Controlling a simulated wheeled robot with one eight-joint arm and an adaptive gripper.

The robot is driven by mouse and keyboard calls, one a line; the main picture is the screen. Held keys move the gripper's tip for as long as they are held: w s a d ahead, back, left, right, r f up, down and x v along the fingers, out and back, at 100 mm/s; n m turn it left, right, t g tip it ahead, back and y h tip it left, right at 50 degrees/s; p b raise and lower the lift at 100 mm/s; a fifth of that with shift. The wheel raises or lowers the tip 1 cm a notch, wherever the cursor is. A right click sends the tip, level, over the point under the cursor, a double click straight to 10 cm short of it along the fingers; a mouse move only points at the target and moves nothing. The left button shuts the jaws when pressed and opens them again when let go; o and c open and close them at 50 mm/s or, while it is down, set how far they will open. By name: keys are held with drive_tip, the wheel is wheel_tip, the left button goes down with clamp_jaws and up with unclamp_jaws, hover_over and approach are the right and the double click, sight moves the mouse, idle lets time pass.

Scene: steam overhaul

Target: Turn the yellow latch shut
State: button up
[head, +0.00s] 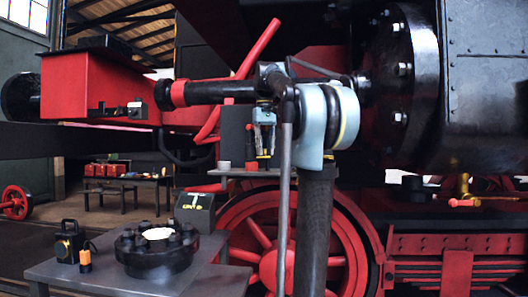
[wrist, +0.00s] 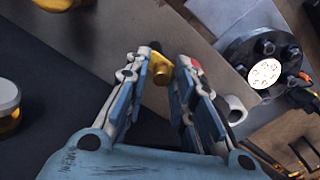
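A small yellow part (wrist: 160,70), apparently the latch, shows between the fingertips of my gripper (wrist: 158,62) in the wrist view. A dark round end sits just above it. My gripper is open, with one finger on each side of the yellow part; I cannot tell whether either finger touches it. In the head view my gripper (head: 265,128) points down above a small grey shelf (head: 245,173) in front of the red wheel. The latch is too small there to make out its angle.
A grey bench (head: 140,283) at lower left carries a black bolted flange (head: 157,258) and a black lantern (head: 68,242). The flange also shows in the wrist view (wrist: 236,52). A red spoked wheel (head: 265,235) stands behind my arm. A brass fitting (head: 463,186) is at far right.

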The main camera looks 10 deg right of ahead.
wheel_tip(320, 180, up, 12)
idle(0.8)
drive_tip(key=shift+f, duration=0.1)
idle(0.3)
